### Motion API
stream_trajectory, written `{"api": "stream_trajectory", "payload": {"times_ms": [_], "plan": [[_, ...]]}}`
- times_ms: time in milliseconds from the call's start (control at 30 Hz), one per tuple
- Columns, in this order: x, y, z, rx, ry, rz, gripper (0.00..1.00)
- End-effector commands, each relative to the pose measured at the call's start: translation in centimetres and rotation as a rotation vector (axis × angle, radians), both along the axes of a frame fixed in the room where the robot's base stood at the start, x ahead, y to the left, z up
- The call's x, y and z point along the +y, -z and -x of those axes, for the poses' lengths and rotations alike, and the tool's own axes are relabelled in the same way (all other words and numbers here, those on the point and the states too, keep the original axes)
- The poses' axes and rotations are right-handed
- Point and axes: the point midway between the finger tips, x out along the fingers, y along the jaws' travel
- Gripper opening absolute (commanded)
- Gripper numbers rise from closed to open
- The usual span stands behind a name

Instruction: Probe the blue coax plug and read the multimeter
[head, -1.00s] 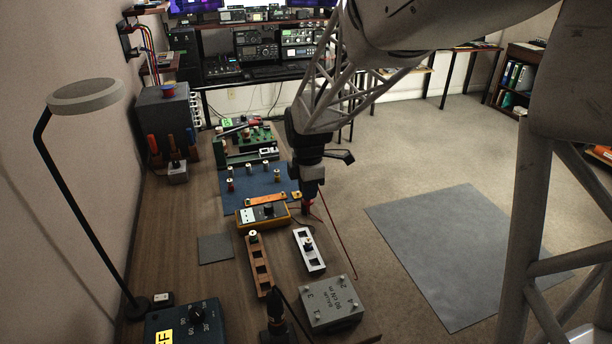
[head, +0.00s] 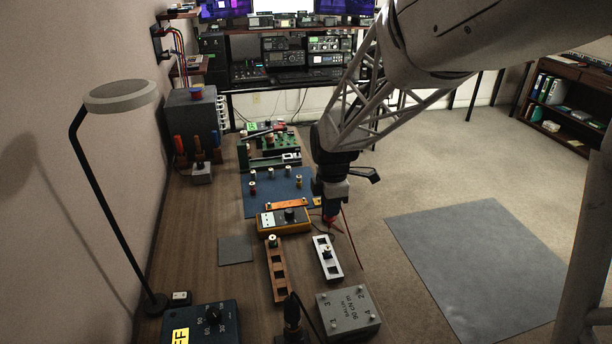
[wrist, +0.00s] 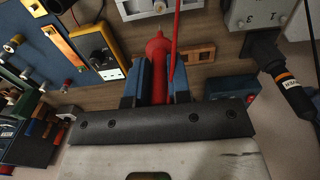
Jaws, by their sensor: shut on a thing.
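My gripper (wrist: 158,85) is shut on a red probe (wrist: 159,52); the probe's pointed tip sticks out beyond the fingers. In the head view my gripper (head: 331,205) hangs just right of the yellow multimeter (head: 284,221), near the table's right edge. A red lead runs from the probe. The multimeter, with a black dial and a pale display, also shows in the wrist view (wrist: 97,52); I cannot read its display. Several small coax plugs stand on the blue mat (head: 262,205) behind it, apart from the probe. I cannot tell which plug is blue.
An orange-brown slotted strip (head: 277,268) and a white slotted plate (head: 327,258) lie in front of the multimeter. A grey box (head: 348,312) and a blue dial box (head: 205,325) stand nearer. A green board (head: 270,151) is behind the mat. The left tabletop has free room.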

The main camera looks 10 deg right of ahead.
Motion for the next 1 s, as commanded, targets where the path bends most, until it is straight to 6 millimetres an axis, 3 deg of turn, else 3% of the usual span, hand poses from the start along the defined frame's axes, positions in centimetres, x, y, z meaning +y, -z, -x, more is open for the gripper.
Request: {"api": "stream_trajectory", "payload": {"times_ms": [533,1000], "plan": [[0.0,3.8,0.0,0.001,0.0,0.0,0.0],[0.0,4.4,0.0,-0.001,0.0,0.0,0.0]]}}
